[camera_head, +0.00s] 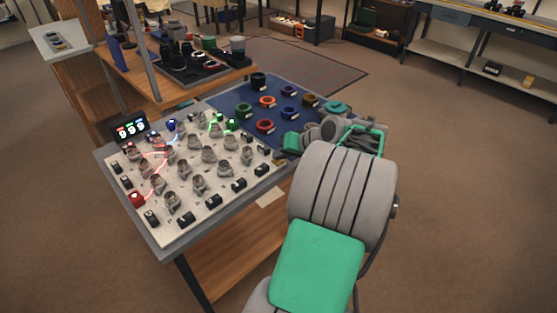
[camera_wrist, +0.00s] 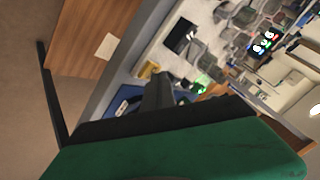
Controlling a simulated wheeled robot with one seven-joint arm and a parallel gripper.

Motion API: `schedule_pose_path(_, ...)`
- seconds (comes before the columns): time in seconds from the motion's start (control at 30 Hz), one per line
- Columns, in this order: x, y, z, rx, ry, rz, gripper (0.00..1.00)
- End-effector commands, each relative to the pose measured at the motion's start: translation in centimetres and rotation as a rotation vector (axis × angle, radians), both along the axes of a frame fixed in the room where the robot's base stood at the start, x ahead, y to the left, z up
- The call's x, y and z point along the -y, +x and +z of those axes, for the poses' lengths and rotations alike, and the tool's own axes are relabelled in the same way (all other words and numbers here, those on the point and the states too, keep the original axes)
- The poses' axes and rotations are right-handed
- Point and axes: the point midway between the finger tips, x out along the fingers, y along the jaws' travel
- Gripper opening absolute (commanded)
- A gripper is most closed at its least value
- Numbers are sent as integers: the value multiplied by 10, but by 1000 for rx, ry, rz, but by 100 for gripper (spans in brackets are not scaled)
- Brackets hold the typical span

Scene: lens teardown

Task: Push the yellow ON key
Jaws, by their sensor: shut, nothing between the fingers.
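A small yellow piece (camera_wrist: 148,70), which looks like the yellow ON key, shows in the wrist view at the near edge of the workbench, by the blue mat. Any lettering on it is too small to read. My gripper (camera_wrist: 158,85) is shut and empty, its dark fingers just right of and below the yellow piece in the picture. I cannot tell whether they touch.
A pale panel (camera_head: 222,185) with several grey knobs and black switches covers the bench's left part. A small display (camera_head: 131,129) stands at its back corner. Several coloured rings lie on the blue mat (camera_head: 245,100). A shelf (camera_head: 200,85) with lens parts overhangs behind.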

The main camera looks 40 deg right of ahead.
Motion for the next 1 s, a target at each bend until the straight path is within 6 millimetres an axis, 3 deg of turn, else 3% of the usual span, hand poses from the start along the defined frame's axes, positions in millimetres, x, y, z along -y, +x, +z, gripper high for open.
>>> schedule_pose_path(0.5, -1, 0, 10, -1, 1, 0, 0)
schedule_pose_path(1.0, -1, 0, 67, -1, 2, 1, 0)
